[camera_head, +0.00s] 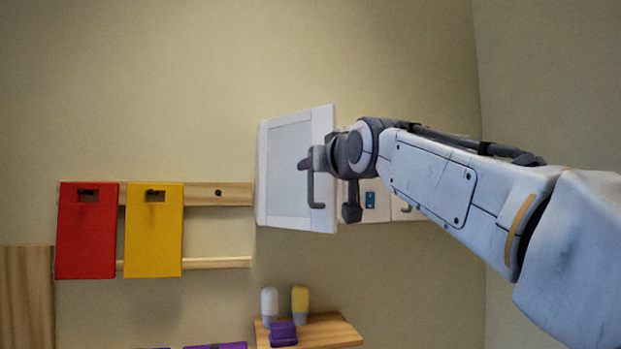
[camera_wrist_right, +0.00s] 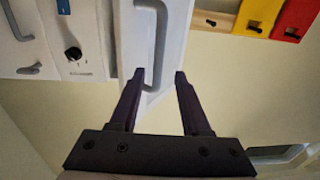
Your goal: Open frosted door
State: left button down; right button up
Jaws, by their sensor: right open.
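The frosted door (camera_head: 288,165) is a white-framed panel with a pale grey centre, on the wall cabinet in the head view. It looks angled, its right edge nearer to me than its left. Its grey bar handle (camera_head: 312,192) is on the right side of the frame. My right gripper (camera_head: 312,160) is at the handle, partly hidden by its own wrist. In the right wrist view, the open fingers (camera_wrist_right: 160,75) stand either side of the handle (camera_wrist_right: 161,45), without visibly closing on it. My left gripper is out of view.
More white cabinet front with a blue label (camera_head: 370,199) lies behind my right arm. A rail at left holds a red board (camera_head: 87,235) and a yellow board (camera_head: 154,235). Below, a wooden shelf (camera_head: 335,332) carries two bottles and a purple block (camera_head: 283,334).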

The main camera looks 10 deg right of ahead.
jog(key=shift+s+d+b, duration=0.25)
jog(key=shift+s+b, duration=0.2)
jog(key=shift+s, duration=1)
jog(key=shift+s+d+b, duration=0.2)
jog(key=shift+s+b, duration=0.25)
jog(key=shift+s, duration=1)
